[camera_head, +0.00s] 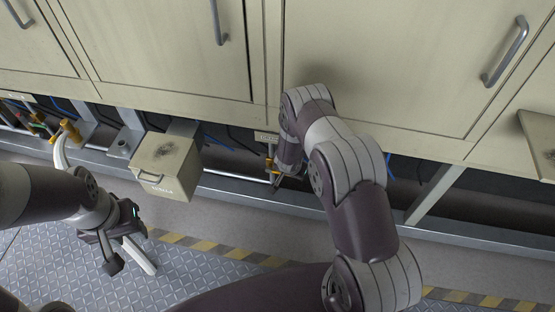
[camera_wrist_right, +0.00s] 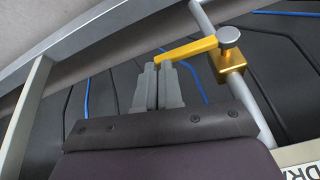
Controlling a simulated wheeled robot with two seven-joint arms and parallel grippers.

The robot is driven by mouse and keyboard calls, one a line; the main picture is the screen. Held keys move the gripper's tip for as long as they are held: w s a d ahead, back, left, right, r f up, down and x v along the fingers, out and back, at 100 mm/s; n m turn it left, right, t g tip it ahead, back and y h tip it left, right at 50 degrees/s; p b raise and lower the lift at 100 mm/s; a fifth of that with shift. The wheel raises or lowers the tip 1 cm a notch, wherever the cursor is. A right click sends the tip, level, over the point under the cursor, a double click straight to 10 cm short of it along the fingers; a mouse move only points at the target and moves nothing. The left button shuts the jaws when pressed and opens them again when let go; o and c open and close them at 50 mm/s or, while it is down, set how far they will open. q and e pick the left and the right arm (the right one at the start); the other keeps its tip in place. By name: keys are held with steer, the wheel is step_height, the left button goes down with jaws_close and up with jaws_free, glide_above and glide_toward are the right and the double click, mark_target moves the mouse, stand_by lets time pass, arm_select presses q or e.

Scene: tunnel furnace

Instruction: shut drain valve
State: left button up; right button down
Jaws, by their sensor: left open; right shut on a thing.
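The drain valve has a gold body (camera_wrist_right: 229,64) on a grey pipe and a yellow lever handle (camera_wrist_right: 188,49), seen in the right wrist view. The lever lies roughly across the pipe. My right gripper (camera_wrist_right: 160,68) is shut on the lever's free end. In the head view my right forearm hides most of this gripper; a bit of the yellow valve (camera_head: 270,164) shows below a small label. A label with the letters "DRA" (camera_wrist_right: 301,164) is partly in the wrist view. My left gripper (camera_head: 106,205) is open and empty at the left, fingers spread wide.
A beige box (camera_head: 168,165) with a handle juts out beside my left gripper. Another yellow valve (camera_head: 68,131) is near its upper finger. Beige cabinet doors (camera_head: 385,65) stand above. A metal rail (camera_head: 225,185) runs along the front, with blue cables behind.

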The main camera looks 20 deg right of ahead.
steer(key=s+d+r+p, duration=0.3)
steer(key=s+d+r, duration=0.1)
steer(key=s+r, duration=0.3)
steer(key=shift+s+d+r, duration=0.15)
steer(key=shift+d+r, duration=0.25)
steer(key=shift+r, duration=0.25)
